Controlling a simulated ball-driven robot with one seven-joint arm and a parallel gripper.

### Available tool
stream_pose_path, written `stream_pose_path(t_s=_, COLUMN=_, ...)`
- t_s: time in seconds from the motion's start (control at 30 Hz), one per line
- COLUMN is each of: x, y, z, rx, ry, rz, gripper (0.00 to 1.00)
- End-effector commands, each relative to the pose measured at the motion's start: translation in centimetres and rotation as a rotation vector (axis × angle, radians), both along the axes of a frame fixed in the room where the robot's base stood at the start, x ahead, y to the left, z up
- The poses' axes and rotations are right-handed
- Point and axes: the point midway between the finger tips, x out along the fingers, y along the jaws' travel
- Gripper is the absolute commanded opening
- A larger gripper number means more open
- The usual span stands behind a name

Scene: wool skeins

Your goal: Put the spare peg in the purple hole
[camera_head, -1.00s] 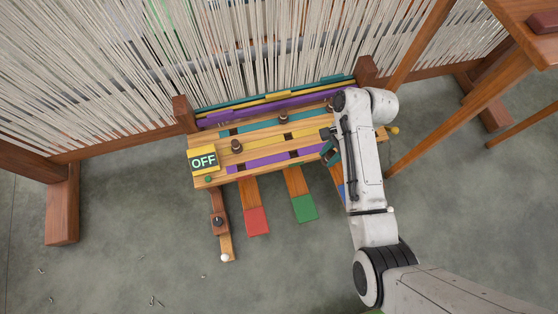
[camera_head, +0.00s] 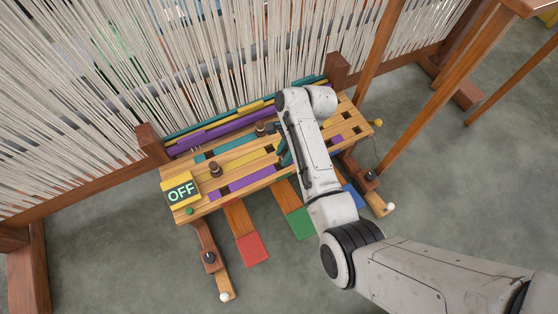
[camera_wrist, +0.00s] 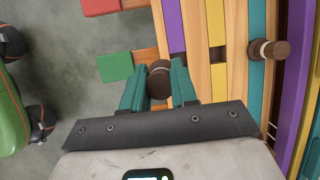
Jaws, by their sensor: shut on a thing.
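In the wrist view my gripper's teal fingers (camera_wrist: 159,88) are shut on a dark brown peg (camera_wrist: 158,72). It is seen from its top end, just beside the purple strip (camera_wrist: 174,25) of the wooden board. A dark opening in that strip shows close to the peg. I cannot tell whether the peg touches it. In the head view my arm covers most of the gripper (camera_head: 285,156), which is over the board's middle. The purple strip (camera_head: 249,180) runs along the board's near side. Other brown pegs stand in the yellow strip (camera_head: 215,169) and the teal strip (camera_head: 262,131).
An OFF sign (camera_head: 181,190) sits at the board's left end. Red (camera_head: 252,249), green (camera_head: 301,223) and blue (camera_head: 354,197) pedals stick out in front. Loom threads (camera_head: 190,60) rise behind. Wooden legs (camera_head: 418,90) stand at the right. The foreground floor is open.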

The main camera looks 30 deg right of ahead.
Motion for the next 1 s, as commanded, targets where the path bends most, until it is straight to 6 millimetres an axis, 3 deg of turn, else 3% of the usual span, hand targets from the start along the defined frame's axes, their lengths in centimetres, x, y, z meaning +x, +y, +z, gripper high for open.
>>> stream_pose_path(t_s=0.03, x=0.8, y=0.2, z=-1.4, rx=0.001, ry=0.0, rz=0.0, gripper=0.0)
stream_pose_path(t_s=0.2, x=2.1, y=0.5, z=-2.7, rx=0.001, ry=-0.002, rz=0.0, gripper=0.0)
stream_pose_path(t_s=0.43, x=3.0, y=0.6, z=-3.8, rx=0.0, ry=-0.001, rz=0.001, gripper=0.0)
stream_pose_path(t_s=0.6, x=2.8, y=0.6, z=-6.3, rx=-0.001, ry=0.0, rz=0.001, gripper=0.0)
stream_pose_path(t_s=1.0, x=2.8, y=0.6, z=-6.7, rx=-0.001, ry=-0.002, rz=0.001, gripper=0.0)
